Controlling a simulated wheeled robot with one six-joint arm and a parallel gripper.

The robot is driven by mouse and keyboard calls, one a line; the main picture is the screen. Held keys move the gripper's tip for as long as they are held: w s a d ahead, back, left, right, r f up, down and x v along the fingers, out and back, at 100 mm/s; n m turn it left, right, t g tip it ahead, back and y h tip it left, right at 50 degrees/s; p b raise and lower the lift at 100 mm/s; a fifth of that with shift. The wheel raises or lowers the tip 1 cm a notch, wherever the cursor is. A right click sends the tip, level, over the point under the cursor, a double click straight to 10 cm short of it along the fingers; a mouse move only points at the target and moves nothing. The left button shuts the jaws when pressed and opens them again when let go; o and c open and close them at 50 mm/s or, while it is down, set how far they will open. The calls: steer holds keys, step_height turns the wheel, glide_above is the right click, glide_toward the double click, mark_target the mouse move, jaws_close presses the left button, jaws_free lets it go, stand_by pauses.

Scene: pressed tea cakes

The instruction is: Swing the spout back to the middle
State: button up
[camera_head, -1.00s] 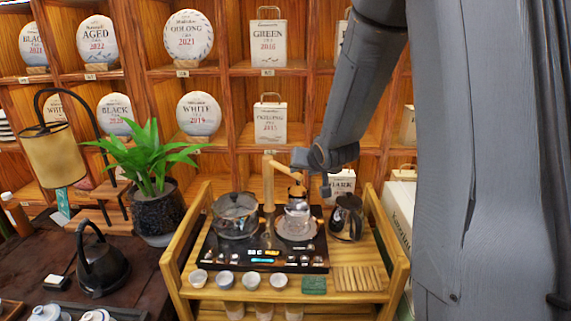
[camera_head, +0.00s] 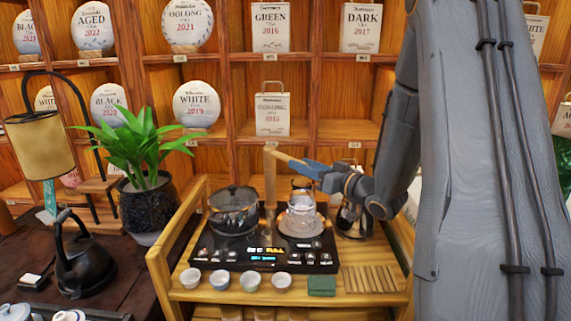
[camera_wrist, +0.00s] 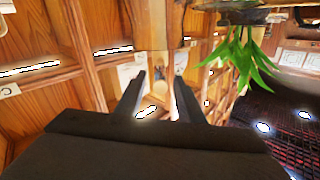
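The wooden spout (camera_head: 288,159) slants from the top of its upright post (camera_head: 269,182) to the right, over the right side of the black tea stove (camera_head: 262,258). My gripper (camera_head: 303,168) is at the spout's outer end, coming from the right; its fingers hide that end. In the wrist view my gripper (camera_wrist: 160,85) has its two dark fingers apart, with pale wood seen between them. I cannot tell whether a finger touches the spout. A clear glass vessel (camera_head: 301,207) stands below the spout on the right hob.
A lidded glass pot (camera_head: 234,210) sits on the left hob. A dark kettle (camera_head: 350,218) stands right of the stove, partly behind my arm. Small cups (camera_head: 220,279) line the wooden cart's (camera_head: 174,295) front. A potted plant (camera_head: 150,205) stands at the left.

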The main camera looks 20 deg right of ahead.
mark_target(273, 153)
steer(key=p+x, duration=0.1)
steer(key=x, duration=0.6)
steer(key=shift+w+a, duration=0.2)
jaws_close()
